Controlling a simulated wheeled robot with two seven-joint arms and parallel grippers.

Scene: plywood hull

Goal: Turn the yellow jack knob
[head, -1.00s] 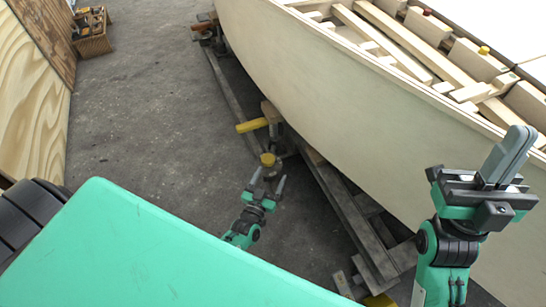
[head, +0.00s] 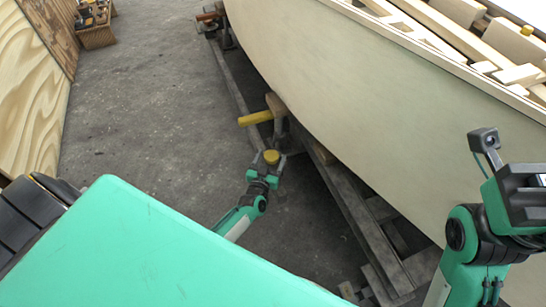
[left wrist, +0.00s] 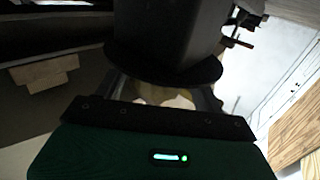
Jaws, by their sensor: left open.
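The yellow jack knob (head: 271,156) sits low beside the hull, on a dark jack stand under its edge. My left gripper (head: 269,163) is at the knob, open, with its fingers on either side of it. In the left wrist view a dull yellow part of the knob (left wrist: 152,96) shows between the fingers, below a large dark disc that hides much of it. I cannot tell whether the fingers touch it. My right gripper (head: 528,195) is at the right edge, far from the knob; its fingers are not clearly visible.
The pale plywood hull (head: 340,100) rises just right of the jack. A yellow bar (head: 255,118) sticks out behind the knob. Timber rails (head: 350,210) run along the floor under the hull. The grey floor (head: 150,120) to the left is clear. A wooden crate (head: 96,38) stands at the back.

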